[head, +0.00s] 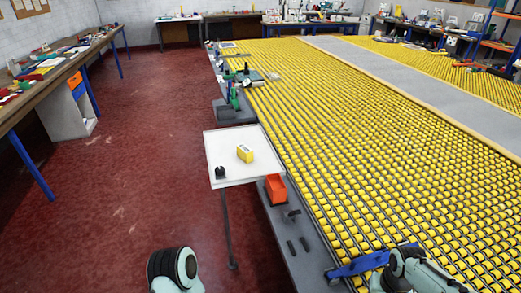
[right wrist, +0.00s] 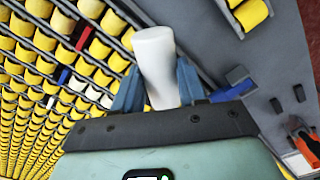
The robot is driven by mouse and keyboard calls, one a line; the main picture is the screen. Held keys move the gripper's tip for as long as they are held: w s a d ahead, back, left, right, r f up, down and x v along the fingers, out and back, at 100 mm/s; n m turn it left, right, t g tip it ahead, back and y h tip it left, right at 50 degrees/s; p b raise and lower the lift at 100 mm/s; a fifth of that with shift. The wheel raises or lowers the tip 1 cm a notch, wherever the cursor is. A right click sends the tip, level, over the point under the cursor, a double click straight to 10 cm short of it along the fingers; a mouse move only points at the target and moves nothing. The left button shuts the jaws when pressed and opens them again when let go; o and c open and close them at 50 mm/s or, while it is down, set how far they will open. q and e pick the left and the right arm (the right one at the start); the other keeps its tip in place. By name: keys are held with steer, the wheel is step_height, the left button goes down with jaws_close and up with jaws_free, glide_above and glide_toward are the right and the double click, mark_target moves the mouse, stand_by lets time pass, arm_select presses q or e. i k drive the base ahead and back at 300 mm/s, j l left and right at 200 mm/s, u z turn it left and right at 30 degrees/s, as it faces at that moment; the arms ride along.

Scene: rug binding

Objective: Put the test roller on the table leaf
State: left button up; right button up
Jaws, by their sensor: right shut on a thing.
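A pale, rounded white piece, which looks like the test roller (right wrist: 154,52), stands between the blue fingers of my right gripper (right wrist: 157,85) in the right wrist view. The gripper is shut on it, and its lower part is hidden. In the head view my right gripper (head: 368,262) is at the lower right, over the near edge of the roller bed; the white piece cannot be made out there. The white table leaf (head: 224,146) is up and to the left of it, apart from the gripper. Part of my left arm shows at the bottom left, but its gripper does not.
A yellow labelled block (head: 245,153) and a small black item (head: 220,172) are on the leaf, with bare surface around them. The wide bed of yellow rollers (head: 400,150) fills the right side. Red floor is open at left.

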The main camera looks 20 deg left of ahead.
mark_target(239, 140)
steer(key=i+j+u, duration=0.2)
steer(key=j, duration=0.15)
steer(key=i+j+u, duration=0.2)
steer(key=j, duration=0.15)
steer(key=i+j+u, duration=0.1)
steer(key=j+u, duration=0.35)
steer(key=i+j+u, duration=0.15)
steer(key=j+u, duration=0.2)
steer(key=u, duration=0.15)
steer(key=i+j+u, duration=0.6)
steer(key=i+u, duration=0.2)
steer(key=i+z, duration=0.4)
steer(key=i, duration=0.2)
steer(key=i+j+z, duration=0.1)
steer(key=i+z, duration=0.95)
steer(key=z, duration=0.2)
steer(key=i+j+z, duration=0.2)
steer(key=z, duration=0.2)
steer(key=i+z, duration=0.25)
steer(key=z, duration=0.2)
steer(key=i+j+z, duration=0.2)
steer(key=z, duration=0.2)
steer(key=i+j+z, duration=0.15)
steer(key=z, duration=0.3)
steer(key=i+j, duration=0.05)
